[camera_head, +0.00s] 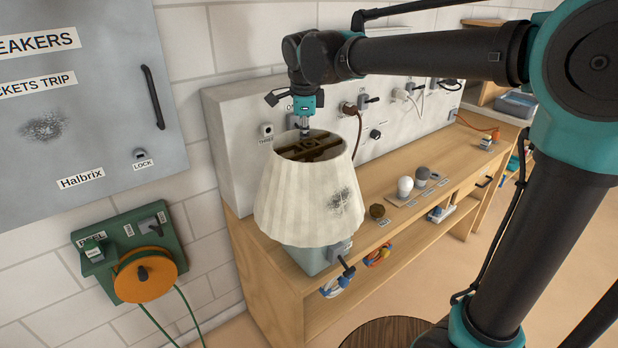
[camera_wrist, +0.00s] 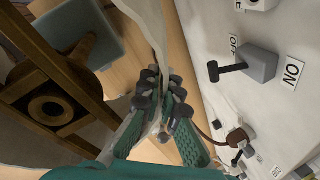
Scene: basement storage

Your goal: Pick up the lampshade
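The lampshade (camera_head: 300,205) is a cream pleated cone, upright, with a dark stain on its right side and a brown frame across its top opening. It is at the left end of the workbench, in front of or above a grey-green box. My gripper (camera_head: 305,131) points down at the shade's far top rim. In the wrist view, the fingers of my gripper (camera_wrist: 160,105) are close together on both sides of the shade's thin pale wall (camera_wrist: 150,30). The brown frame (camera_wrist: 50,105) lies to the left there. Whether the shade's bottom touches anything is hidden.
The wooden workbench (camera_head: 440,165) holds bulbs (camera_head: 405,187) and a small brown round thing (camera_head: 377,211). A pale switch panel (camera_head: 235,135) stands close behind the shade. A grey-green box (camera_head: 305,260) is under it. An orange cable reel (camera_head: 145,275) hangs at left.

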